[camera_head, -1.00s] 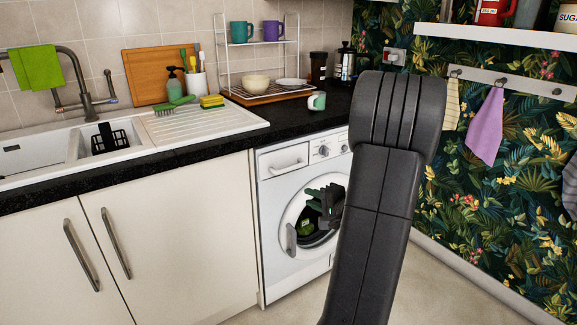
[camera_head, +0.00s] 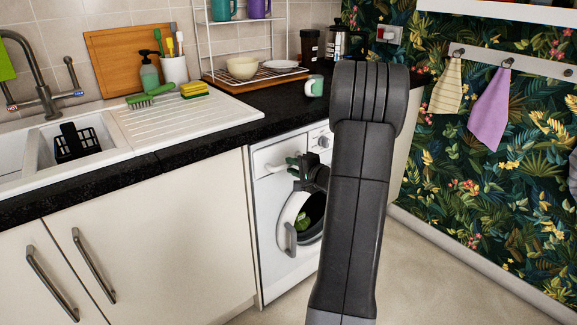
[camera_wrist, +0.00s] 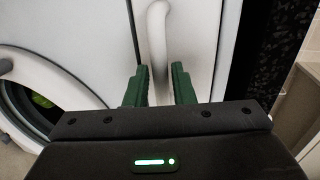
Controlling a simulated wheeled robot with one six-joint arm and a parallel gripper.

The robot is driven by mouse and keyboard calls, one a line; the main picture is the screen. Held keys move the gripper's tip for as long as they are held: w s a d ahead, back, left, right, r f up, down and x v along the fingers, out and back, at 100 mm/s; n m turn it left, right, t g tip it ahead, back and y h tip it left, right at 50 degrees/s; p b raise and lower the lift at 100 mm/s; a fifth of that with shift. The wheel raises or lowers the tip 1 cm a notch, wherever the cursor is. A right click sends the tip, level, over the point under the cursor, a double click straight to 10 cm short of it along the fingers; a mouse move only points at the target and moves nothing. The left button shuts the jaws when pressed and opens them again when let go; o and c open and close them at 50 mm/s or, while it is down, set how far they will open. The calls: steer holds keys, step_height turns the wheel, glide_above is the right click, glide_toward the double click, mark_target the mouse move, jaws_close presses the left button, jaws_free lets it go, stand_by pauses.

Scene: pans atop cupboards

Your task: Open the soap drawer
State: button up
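The soap drawer (camera_head: 261,158) is at the top left of the white washing machine's front and looks shut. Its pale bar handle (camera_head: 271,169) is partly hidden by my gripper (camera_head: 293,163). In the wrist view the drawer front (camera_wrist: 197,45) fills the upper middle, with the curved handle (camera_wrist: 158,45) running down it. My gripper's green fingers (camera_wrist: 161,84) are apart, one on each side of the handle's line. The gripper is open, and I cannot tell whether either finger touches the handle.
The washing machine's round door (camera_head: 290,238) is below the drawer, with something green inside. A dark worktop (camera_head: 215,150) overhangs above, holding a mug (camera_head: 314,86) near its edge. White cupboards (camera_head: 190,225) stand to the left. The floor (camera_head: 430,280) at right is clear.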

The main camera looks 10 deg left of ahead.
steer(key=shift+x, duration=1.25)
jaws_close()
steer(key=f+b+v, duration=0.2)
steer(key=b+v, duration=0.2)
steer(key=v, duration=0.6)
steer(key=f+b+v, duration=0.2)
steer(key=b+v, duration=0.3)
steer(key=v, duration=0.5)
steer(key=shift+s+d, duration=0.4)
steer(key=shift+d, duration=0.15)
steer(key=shift+f, duration=0.15)
